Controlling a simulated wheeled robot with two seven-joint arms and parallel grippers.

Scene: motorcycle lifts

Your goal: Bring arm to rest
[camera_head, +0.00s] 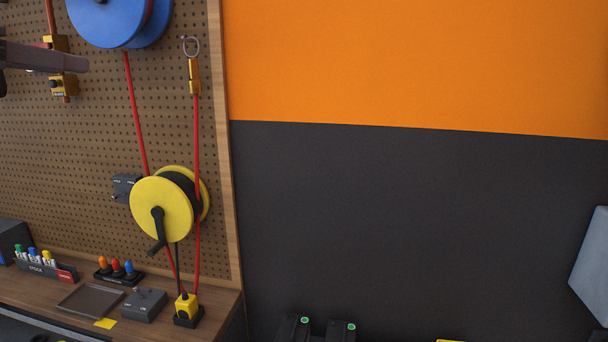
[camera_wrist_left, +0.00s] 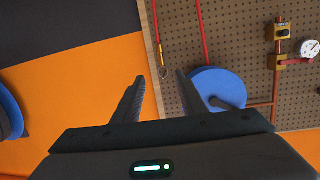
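My left gripper (camera_wrist_left: 158,82) shows in the left wrist view with its two dark fingers spread apart and nothing between them. A dark grey part of it (camera_head: 48,60) reaches in from the left edge of the head view, in front of the pegboard. Its fingers point toward the pegboard and orange wall in the wrist view, apart from the blue pulley (camera_wrist_left: 217,88) as far as I can tell. My right gripper is not in either view.
The pegboard (camera_head: 70,150) carries a blue wheel (camera_head: 105,22), a yellow reel (camera_head: 160,209) and red cords. Below, a wooden shelf (camera_head: 40,290) holds a dark tray (camera_head: 91,300), a grey box (camera_head: 143,305) and markers. The dark wall at right is bare.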

